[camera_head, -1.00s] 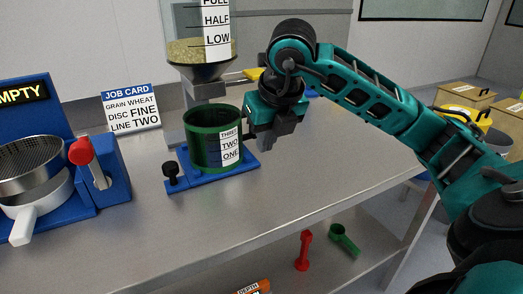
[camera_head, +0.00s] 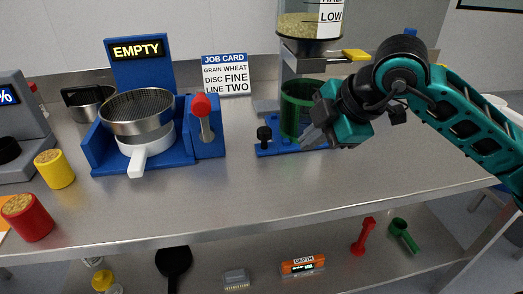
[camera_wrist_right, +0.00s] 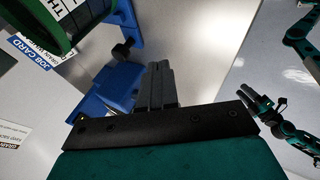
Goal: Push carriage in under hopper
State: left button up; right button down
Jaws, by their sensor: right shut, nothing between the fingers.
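The blue carriage (camera_head: 275,148) sits on the bench with a black knob (camera_head: 264,136) at its front left. A green cup (camera_head: 291,112) stands on it, partly hidden by my right gripper (camera_head: 312,134). The clear hopper (camera_head: 300,27), with grain in it, is above and behind the cup. I cannot tell whether the cup is fully under its outlet. My right gripper is shut and empty, in front of the cup's right side. In the right wrist view, its fingers (camera_wrist_right: 157,86) are together, near the knob (camera_wrist_right: 123,51).
A blue stand with a sieve (camera_head: 137,112) and a red-knobbed lever (camera_head: 203,112) stands left of the carriage. A job card (camera_head: 226,76) is behind. Yellow (camera_head: 54,169) and red (camera_head: 28,217) cups stand at left. The bench front is clear.

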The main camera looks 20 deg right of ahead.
aim_at(263, 149)
jog(key=w+a+f+m, duration=0.1)
jog(key=f, duration=0.1)
jog(key=w+a+f+m, duration=0.1)
jog(key=w+a+f, duration=0.1)
jog(key=f, duration=0.1)
jog(key=w+a+f, duration=0.1)
jog(key=w+f, duration=0.1)
jog(key=f, duration=0.1)
jog(key=shift+w+a+f+m+y, duration=0.2)
jog(key=shift+m+y, duration=0.1)
jog(key=shift+m, duration=0.1)
jog(key=shift+w+d+r, duration=0.15)
jog(key=shift+w+d, duration=0.05)
jog(key=shift+w, duration=0.4)
jog(key=shift+w+d+r, duration=0.1)
jog(key=shift+w+d, duration=0.1)
jog(key=shift+w, duration=0.35)
pick_arm(q)
jog(key=shift+a+r, duration=0.15)
jog(key=shift+a, duration=0.25)
pick_arm(e)
jog(key=shift+w+d, duration=0.2)
jog(key=shift+w, duration=0.5)
